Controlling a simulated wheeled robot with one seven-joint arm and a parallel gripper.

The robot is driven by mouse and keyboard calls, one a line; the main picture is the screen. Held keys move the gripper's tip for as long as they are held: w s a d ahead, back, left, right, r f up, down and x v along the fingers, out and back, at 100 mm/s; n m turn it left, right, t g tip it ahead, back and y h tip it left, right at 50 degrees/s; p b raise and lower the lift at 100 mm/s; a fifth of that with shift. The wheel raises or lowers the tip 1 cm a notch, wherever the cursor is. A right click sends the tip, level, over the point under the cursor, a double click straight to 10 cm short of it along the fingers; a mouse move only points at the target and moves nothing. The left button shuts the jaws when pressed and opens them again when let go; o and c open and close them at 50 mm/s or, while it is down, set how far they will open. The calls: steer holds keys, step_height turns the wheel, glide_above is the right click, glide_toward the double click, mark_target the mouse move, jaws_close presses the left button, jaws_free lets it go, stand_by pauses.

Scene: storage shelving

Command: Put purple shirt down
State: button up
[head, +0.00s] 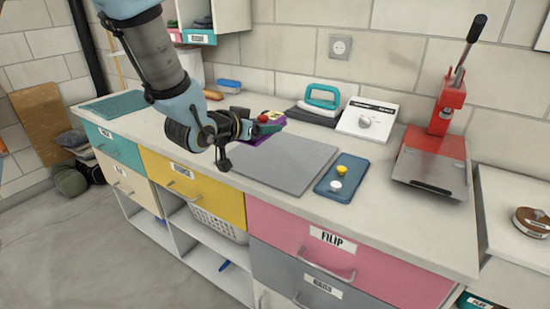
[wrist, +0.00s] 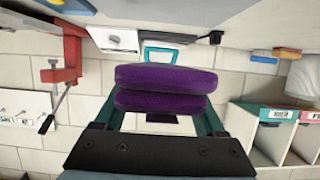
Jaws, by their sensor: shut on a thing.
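The purple shirt (wrist: 165,80) is a folded bundle between the two fingers of my gripper (wrist: 158,112) in the wrist view. My gripper (head: 266,124) is shut on it. In the head view only part of the purple shirt (head: 249,139) shows around the gripper, over the rear left part of a flat grey mat (head: 285,168) on the counter. The gripper's fingers and arm hide much of the shirt there. I cannot tell whether the shirt touches the mat.
A blue tray (head: 350,183) with yellow and white pieces lies right of the mat. A teal-handled iron (head: 322,97), a white device (head: 369,121) and a red press (head: 446,120) stand behind and right. A teal mat (head: 115,104) lies at left. The counter front (head: 410,225) is clear.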

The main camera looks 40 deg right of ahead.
mark_target(265, 166)
steer(key=shift+d+f, duration=0.2)
steer(key=shift+d, duration=0.1)
step_height(265, 166, down, 9)
steer(key=shift+w+r+p, duration=0.1)
steer(key=shift+p, duration=0.95)
steer(key=shift+f, duration=0.35)
steer(key=shift+f, duration=0.1)
steer(key=shift+f, duration=0.15)
steer(key=o, duration=1.4)
